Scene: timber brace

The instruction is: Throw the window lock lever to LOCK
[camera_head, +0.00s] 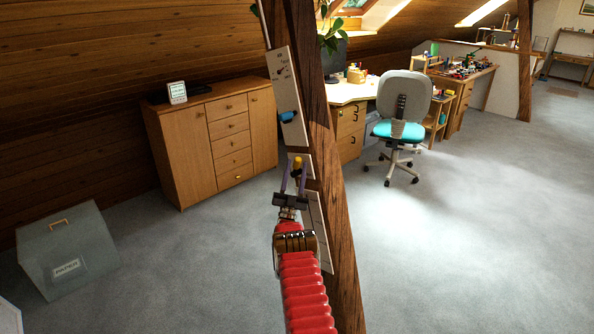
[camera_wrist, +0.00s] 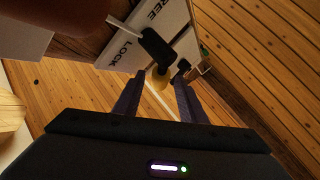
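In the head view the yellow knob (camera_head: 297,162) is on the timber post's white boards. My gripper (camera_wrist: 160,77) is open, one purple finger on each side of the knob. I cannot tell whether either finger touches it. In the head view my gripper (camera_head: 293,170) is upright in front of the post, and the lettering is too small to read.
The dark timber post (camera_head: 326,170) rises beside my arm. A blue handle (camera_head: 288,116) is on the board above my gripper. A wooden cabinet (camera_head: 213,140) and grey box (camera_head: 68,251) stand left; an office chair (camera_head: 400,118) stands right. The carpet at right is clear.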

